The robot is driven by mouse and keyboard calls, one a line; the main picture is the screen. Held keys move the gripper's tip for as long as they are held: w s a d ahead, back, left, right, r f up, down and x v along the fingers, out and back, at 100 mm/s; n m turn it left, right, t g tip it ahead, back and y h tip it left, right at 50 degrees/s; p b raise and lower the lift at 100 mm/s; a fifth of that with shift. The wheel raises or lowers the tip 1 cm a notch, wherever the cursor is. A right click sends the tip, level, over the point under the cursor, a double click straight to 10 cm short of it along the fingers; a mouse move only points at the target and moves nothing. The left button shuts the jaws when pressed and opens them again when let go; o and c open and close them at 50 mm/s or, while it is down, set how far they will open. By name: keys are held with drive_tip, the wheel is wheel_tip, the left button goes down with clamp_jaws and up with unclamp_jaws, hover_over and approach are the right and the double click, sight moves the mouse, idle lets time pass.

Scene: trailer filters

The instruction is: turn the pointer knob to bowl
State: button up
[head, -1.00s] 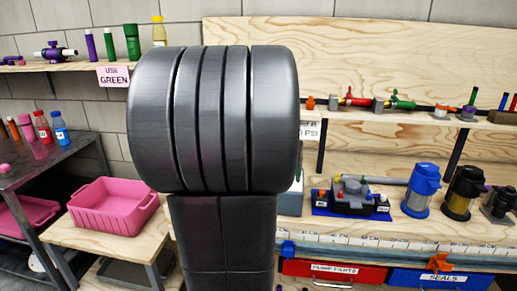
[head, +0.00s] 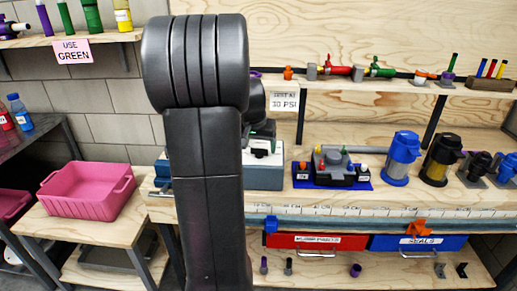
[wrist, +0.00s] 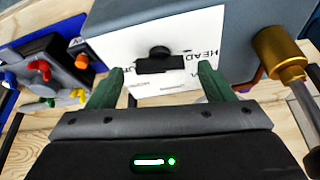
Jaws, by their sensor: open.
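The pointer knob (wrist: 160,64) is black and sits on a white label plate (wrist: 118,50) on a blue-grey box (wrist: 150,14). The plate reads "HEAD" on its right side; its other words are partly covered or too small to read. I cannot tell which word the knob points to. My gripper (wrist: 160,78) has green fingers, spread apart on the left and right of the knob, with nothing held. In the head view the box (head: 265,178) is partly hidden behind my arm, and my gripper (head: 260,134) shows small and dark above its white top.
A blue tray with a grey valve unit (head: 338,165) stands right of the box, then a blue canister (head: 402,158) and a black one (head: 441,160). A brass fitting (wrist: 281,52) is close on the right in the wrist view. A pink tub (head: 88,190) is at left.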

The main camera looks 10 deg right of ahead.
drive_tip(key=shift+x, duration=0.8)
drive_tip(key=c, duration=1)
drive_tip(key=shift+m, duration=0.4)
drive_tip(key=m+h+b, duration=0.1)
drive_tip(key=m, duration=0.2)
drive_tip(key=shift+w+a+g+b, duration=0.15)
drive_tip(key=shift+g+b, duration=0.15)
drive_tip(key=shift+g, duration=0.1)
drive_tip(key=shift+w+a+m+g+h, duration=0.1)
drive_tip(key=shift+m+g+h, duration=0.2)
drive_tip(key=shift+m, duration=0.7)
drive_tip(key=shift+m+g+h, duration=0.3)
drive_tip(key=shift+m, duration=0.7)
drive_tip(key=shift+r, duration=0.1)
